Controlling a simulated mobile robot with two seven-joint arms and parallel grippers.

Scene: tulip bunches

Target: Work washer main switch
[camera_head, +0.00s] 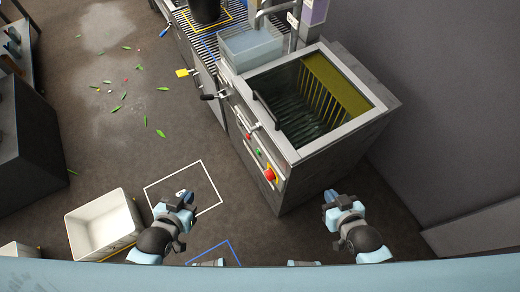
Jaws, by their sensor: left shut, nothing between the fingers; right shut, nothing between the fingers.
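The washer (340,152) is a grey box with an open basin holding dark slats and a yellow-green panel. Its narrow front strip carries a red knob on a yellow base (270,174), a green button (259,152), a small red button (248,136) and a light-coloured lever (254,127). Which of these is the main switch I cannot tell. My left gripper (184,195) is shut and empty, left of the washer and apart from it. My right gripper (331,195) is shut and empty, near the washer's lower right side, apart from the controls.
A white crate (104,222) stands on the floor at lower left, beside a white floor outline (208,174). A black-handled lever (213,96) and a yellow tag (182,73) stick out farther back. Leaves litter the floor. A grey wall bounds the right.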

